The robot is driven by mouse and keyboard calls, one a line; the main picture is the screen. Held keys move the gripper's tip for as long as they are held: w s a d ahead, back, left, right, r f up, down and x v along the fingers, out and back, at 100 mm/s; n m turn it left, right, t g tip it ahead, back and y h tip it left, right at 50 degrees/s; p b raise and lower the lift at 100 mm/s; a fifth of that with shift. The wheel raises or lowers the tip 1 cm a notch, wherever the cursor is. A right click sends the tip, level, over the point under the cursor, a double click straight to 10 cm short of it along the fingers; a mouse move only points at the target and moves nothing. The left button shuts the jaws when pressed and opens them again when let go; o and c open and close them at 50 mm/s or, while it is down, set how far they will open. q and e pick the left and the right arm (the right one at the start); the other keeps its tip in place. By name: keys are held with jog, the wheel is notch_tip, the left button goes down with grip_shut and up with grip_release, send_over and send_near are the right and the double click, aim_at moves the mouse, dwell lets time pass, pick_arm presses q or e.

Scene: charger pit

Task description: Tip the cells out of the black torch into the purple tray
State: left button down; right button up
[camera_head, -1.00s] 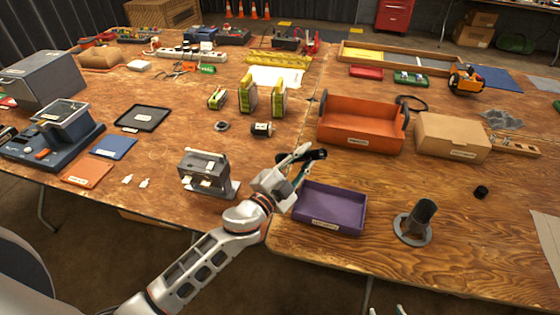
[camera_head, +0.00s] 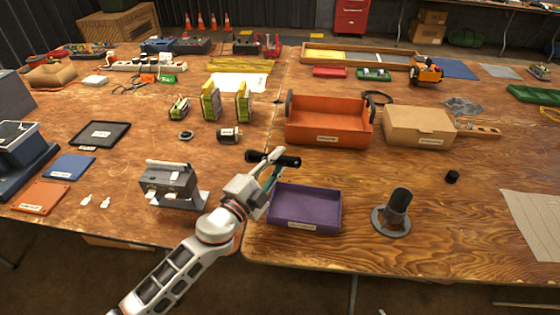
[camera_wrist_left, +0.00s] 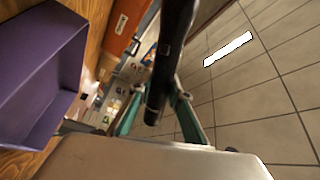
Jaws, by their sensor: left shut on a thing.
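My left gripper (camera_head: 268,168) is shut on the black torch (camera_head: 288,161), just behind the rear left corner of the purple tray (camera_head: 304,226). The torch lies roughly level in the head view and seems raised above the table. In the left wrist view, the torch (camera_wrist_left: 170,60) runs between the two teal fingers (camera_wrist_left: 155,115), with the purple tray (camera_wrist_left: 40,75) to the left. No cells show; the inside of the torch is hidden. The visible tray floor looks empty. My right gripper is not in view.
An orange bin (camera_head: 328,136) stands behind the tray. A grey stand (camera_head: 391,222) with a dark cylinder is to its right. A small black cap-like piece (camera_head: 452,177) lies farther right. A grey device (camera_head: 170,186) stands to the left. The table right of the stand is mostly clear.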

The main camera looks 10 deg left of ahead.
pick_arm(q)
jog(key=shift+w+a+f+m+b, duration=0.1)
jog(key=shift+a+f+m+b, duration=0.05)
jog(key=shift+f+m+b, duration=0.45)
jog(key=shift+a+f+m+b, duration=0.1)
jog(key=shift+f+m+b, duration=0.35)
jog(key=shift+f+m, duration=0.15)
jog(key=m, duration=0.3)
jog(key=f+m+g+h, duration=0.1)
jog(key=m, duration=0.3)
jog(key=d+m+h, duration=0.1)
jog(key=m, duration=0.3)
jog(key=shift+s+f, duration=0.25)
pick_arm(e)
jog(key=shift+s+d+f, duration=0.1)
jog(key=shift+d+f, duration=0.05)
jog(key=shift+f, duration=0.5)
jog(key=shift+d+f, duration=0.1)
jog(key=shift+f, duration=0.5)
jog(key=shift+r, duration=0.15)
